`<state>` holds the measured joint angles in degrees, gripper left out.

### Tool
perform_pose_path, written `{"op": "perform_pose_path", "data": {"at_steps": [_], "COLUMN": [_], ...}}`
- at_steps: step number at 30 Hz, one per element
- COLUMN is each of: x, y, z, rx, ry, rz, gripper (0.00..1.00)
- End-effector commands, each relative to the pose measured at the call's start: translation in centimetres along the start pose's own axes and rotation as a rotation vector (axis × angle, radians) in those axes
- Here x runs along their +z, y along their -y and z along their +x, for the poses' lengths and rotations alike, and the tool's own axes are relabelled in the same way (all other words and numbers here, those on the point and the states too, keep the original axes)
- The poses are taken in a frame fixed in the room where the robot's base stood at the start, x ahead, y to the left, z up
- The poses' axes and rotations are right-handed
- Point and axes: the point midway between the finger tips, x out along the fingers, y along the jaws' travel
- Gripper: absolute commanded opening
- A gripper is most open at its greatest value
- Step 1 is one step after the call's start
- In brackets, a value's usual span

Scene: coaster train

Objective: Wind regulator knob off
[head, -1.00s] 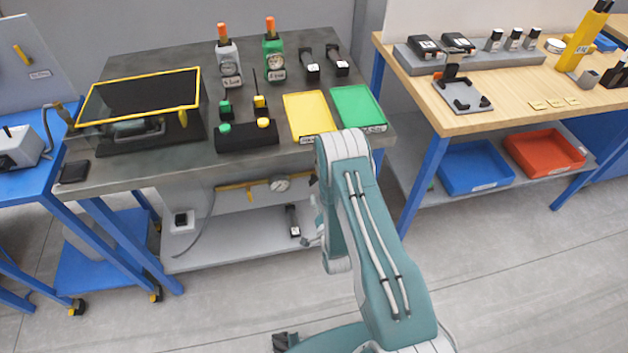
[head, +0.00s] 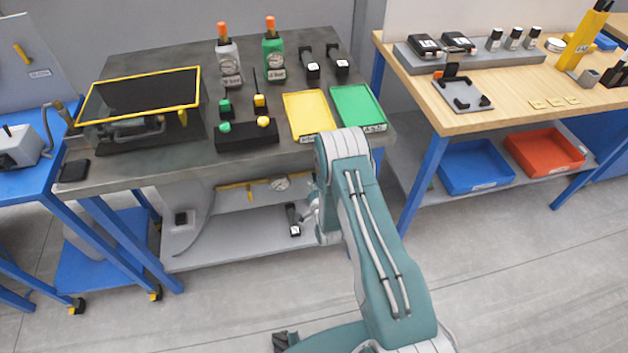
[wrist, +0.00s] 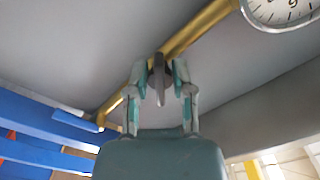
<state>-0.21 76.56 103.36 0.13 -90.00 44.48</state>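Under the grey bench, a brass pipe (head: 250,187) with a round gauge (head: 279,184) runs along a grey panel. In the wrist view the pipe (wrist: 203,30) crosses diagonally, with the gauge (wrist: 282,8) at the top right. A thin grey piece (wrist: 158,78), which looks like the regulator knob seen edge-on, stands at the pipe. My gripper (wrist: 159,72) has one finger on each side of it, with what look like small gaps. In the head view my gripper (head: 311,208) is small and partly hidden by my arm.
The grey bench top (head: 190,55) overhangs the pipe. A lower shelf (head: 235,238) holds a small black item (head: 293,220). Blue legs (head: 130,240) stand to the left; the wooden table (head: 510,115) is at right. The floor in front is clear.

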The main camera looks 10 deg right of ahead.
Motion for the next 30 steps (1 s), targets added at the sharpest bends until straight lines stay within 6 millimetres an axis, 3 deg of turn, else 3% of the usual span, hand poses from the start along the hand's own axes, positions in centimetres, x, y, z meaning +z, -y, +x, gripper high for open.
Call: {"op": "perform_pose_path", "data": {"at_steps": [14,30], "x": [-0.01,-0.01], "y": [-0.14,-0.23], "z": [0.08,0.11], "rx": [0.003,0.004], "ry": [0.0,0.001], "rz": [-0.057,-0.495], "gripper": [0.0,0.0]}}
